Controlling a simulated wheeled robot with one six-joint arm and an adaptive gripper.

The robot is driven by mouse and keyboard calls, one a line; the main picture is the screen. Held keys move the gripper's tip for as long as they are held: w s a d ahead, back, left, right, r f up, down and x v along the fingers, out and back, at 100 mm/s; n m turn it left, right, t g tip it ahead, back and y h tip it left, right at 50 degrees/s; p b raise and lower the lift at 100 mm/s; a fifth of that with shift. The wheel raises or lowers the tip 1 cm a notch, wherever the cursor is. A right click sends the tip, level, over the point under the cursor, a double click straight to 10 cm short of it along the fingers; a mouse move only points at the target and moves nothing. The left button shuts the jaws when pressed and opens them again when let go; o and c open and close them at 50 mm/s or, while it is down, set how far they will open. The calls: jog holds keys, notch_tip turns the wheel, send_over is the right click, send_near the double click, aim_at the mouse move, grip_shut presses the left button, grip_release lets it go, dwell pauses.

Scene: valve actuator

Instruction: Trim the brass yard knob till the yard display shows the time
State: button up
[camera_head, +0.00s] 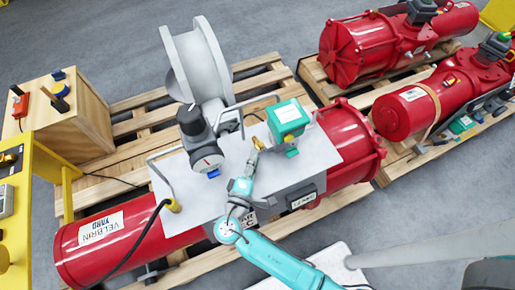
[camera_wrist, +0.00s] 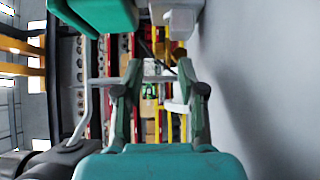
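A small brass-coloured part (camera_head: 257,143), which looks like the knob, is on the white plate of the near red actuator, left of a teal box (camera_head: 287,117). My gripper (camera_head: 254,158) reaches over the plate, with its tips close to that part. Whether they touch cannot be told. In the wrist view, my gripper (camera_wrist: 160,72) has its two fingers apart, with a gap between the tips. No knob can be made out clearly between them. The red actuator (camera_head: 105,238) carries a label with the word YARD. No display showing a time can be read.
A black-and-grey gauge (camera_head: 205,155) and a bent metal handle (camera_head: 232,122) stand left of my gripper. A yellow frame (camera_head: 20,190) and wooden crate (camera_head: 70,120) are at left. More red actuators (camera_head: 405,105) lie on a pallet at right.

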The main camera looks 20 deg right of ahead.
aim_at(259, 147)
jog(key=shift+x, duration=2.05)
grip_shut()
